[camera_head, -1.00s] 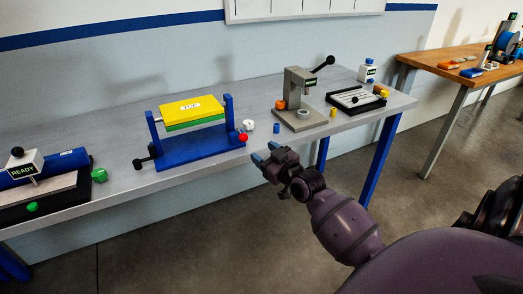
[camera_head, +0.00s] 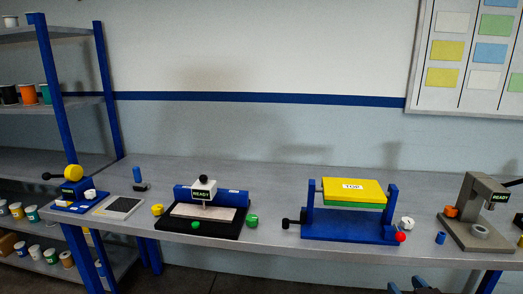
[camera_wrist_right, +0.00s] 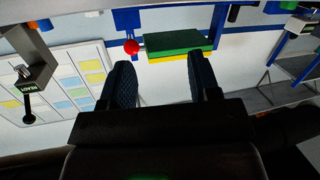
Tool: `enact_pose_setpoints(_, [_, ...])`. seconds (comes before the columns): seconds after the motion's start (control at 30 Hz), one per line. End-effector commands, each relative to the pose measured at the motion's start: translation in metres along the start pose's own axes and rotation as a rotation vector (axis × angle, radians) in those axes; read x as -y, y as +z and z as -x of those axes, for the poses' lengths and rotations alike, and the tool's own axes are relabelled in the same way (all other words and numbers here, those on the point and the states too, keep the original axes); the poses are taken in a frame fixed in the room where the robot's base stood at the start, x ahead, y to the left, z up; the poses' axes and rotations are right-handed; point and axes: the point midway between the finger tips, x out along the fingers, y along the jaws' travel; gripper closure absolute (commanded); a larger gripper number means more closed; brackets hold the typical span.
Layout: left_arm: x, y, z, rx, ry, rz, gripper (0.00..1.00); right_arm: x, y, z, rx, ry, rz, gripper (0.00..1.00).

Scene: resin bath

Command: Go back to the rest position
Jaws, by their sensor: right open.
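My right gripper (camera_head: 414,287) shows only as fingertips at the bottom edge of the head view, in front of the bench. In the right wrist view my right gripper (camera_wrist_right: 165,85) has its two dark fingers spread apart with nothing between them. The left gripper is not in view.
A grey bench (camera_head: 270,248) spans the head view. On it stand a blue frame with a yellow and green block (camera_head: 352,190), a blue fixture marked READY (camera_head: 205,205) and a grey press (camera_head: 475,215). Blue-posted shelves (camera_head: 105,90) with several small pots stand at left.

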Motion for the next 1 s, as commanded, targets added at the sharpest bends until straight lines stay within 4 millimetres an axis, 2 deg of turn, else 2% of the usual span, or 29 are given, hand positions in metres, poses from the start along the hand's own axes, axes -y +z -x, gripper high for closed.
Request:
enact_pose_setpoints(0.17, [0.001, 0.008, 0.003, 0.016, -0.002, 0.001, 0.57, 0.046, 0.052, 0.046, 0.127, -0.03, -0.001, 0.44])
enact_pose_setpoints(0.4, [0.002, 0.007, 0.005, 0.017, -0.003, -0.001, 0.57, 0.107, 0.122, 0.138, 0.321, -0.068, -0.007, 0.44])
enact_pose_setpoints(0.5, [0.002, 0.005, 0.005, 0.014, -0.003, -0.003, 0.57, 0.124, 0.142, 0.172, 0.385, -0.079, -0.023, 0.44])
enact_pose_setpoints(0.6, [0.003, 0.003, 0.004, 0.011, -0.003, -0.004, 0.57, 0.133, 0.158, 0.196, 0.435, -0.082, -0.045, 0.44])
enact_pose_setpoints(0.77, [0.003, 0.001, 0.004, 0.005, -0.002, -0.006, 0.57, 0.133, 0.169, 0.215, 0.474, -0.075, -0.054, 0.44])
enact_pose_setpoints(1.0, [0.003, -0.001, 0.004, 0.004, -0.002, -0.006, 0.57, 0.132, 0.171, 0.216, 0.477, -0.074, -0.053, 0.44])
